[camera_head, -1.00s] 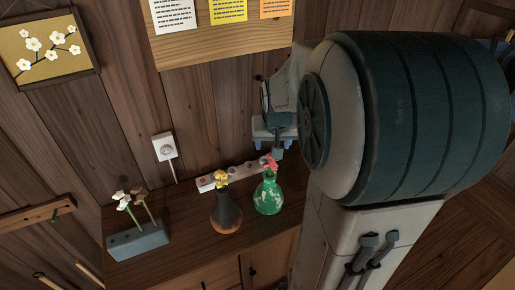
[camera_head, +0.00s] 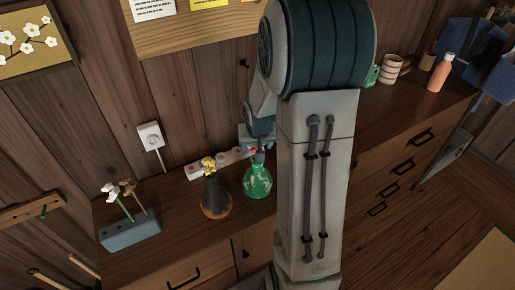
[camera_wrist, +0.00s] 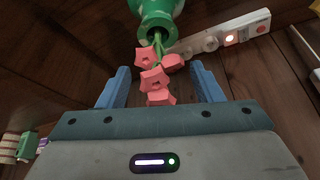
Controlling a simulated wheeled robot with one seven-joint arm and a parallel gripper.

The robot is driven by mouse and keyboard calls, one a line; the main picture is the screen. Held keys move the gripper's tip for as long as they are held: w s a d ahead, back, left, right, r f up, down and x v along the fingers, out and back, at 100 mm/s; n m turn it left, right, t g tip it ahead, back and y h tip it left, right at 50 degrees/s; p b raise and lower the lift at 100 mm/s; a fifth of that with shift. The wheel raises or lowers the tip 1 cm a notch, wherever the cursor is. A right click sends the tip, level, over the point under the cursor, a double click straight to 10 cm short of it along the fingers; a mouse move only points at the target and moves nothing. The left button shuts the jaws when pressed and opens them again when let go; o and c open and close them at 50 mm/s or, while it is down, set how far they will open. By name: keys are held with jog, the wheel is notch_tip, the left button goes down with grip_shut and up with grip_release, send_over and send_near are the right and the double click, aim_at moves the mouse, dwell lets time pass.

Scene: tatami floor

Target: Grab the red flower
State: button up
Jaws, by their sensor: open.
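The red flower (camera_wrist: 154,80) has several pinkish-red blooms on green stems. It stands in a green vase (camera_head: 257,180) with pale patches, whose neck (camera_wrist: 158,18) shows at the top of the wrist view. My gripper (camera_wrist: 160,72) is open, with one blue finger on each side of the blooms. The blooms lie between the fingers, and I see gaps on both sides. In the head view my gripper is at the top of the green vase, and the flower is mostly hidden there.
A grey block (camera_head: 130,232) holds white and brown flowers farther left. Cups and an orange bottle (camera_head: 440,73) stand at the right.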

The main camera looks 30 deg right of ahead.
jog(key=shift+f, duration=0.1)
jog(key=c, duration=1.1)
jog(key=shift+o, duration=0.2)
